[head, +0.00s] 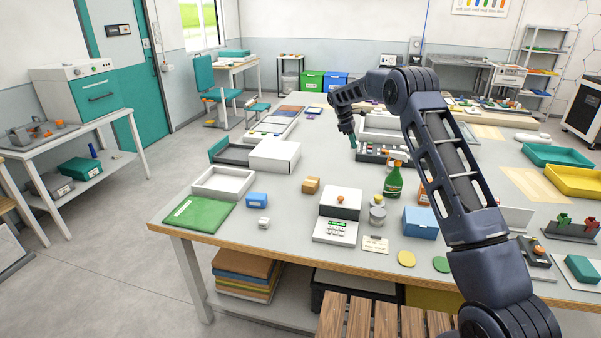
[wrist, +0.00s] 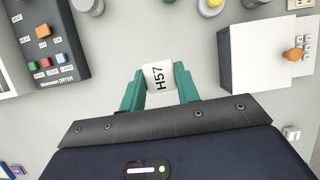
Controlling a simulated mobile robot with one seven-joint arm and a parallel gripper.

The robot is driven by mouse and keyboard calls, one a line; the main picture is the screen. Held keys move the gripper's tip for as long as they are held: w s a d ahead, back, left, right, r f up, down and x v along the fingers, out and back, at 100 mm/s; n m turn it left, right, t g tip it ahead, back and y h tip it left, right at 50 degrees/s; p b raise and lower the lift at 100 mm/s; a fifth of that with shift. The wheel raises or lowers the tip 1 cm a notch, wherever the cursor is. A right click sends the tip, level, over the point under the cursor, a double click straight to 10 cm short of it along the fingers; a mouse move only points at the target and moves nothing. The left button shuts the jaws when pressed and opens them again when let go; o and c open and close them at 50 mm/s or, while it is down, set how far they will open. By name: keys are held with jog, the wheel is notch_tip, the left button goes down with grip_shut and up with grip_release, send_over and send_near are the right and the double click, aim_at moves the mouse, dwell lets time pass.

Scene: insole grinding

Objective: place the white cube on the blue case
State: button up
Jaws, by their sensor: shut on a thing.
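My gripper (head: 353,141) is over the table's middle in the head view. In the wrist view its green fingers (wrist: 159,88) are shut on a white block (wrist: 160,74) marked H57. The block is too small to make out in the head view. A small white cube (head: 264,223) stands on the table near the front left, just in front of a small blue case (head: 257,200) with a pale label. A larger blue box (head: 420,223) stands further right, partly near my arm. I cannot tell which blue one is the named case.
A white box with an orange knob (head: 341,203), a green spray bottle (head: 393,180) and a tan box (head: 311,185) stand on the table (head: 293,225). A green mat (head: 198,214) and an open white tray (head: 223,182) lie left. Some table is clear around the white cube.

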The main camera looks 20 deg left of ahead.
jog(key=s+a+r+n+t, duration=0.1)
jog(key=s+a+n, duration=0.2)
jog(key=a, duration=0.3)
jog(key=s+a+n+t+y, duration=0.1)
jog(key=s+a+n, duration=0.15)
jog(key=a, duration=0.35)
jog(key=s+a+r+n+t, duration=0.1)
jog(key=s+a+n, duration=0.25)
jog(key=a, duration=0.35)
notch_tip(320, 180, up, 3)
jog(key=n+t+y, duration=0.1)
jog(key=n+y, duration=0.3)
jog(key=n, duration=0.5)
send_over(257, 194)
jog(key=s, duration=0.2)
jog(key=f, duration=1.9)
jog(key=shift+w+f, duration=0.2)
jog(key=shift+f, duration=0.2)
jog(key=shift+f, duration=0.1)
jog(key=o, duration=0.9)
jog(key=shift+t, duration=0.3)
jog(key=v, duration=1.2)
jog(key=shift+a, duration=0.15)
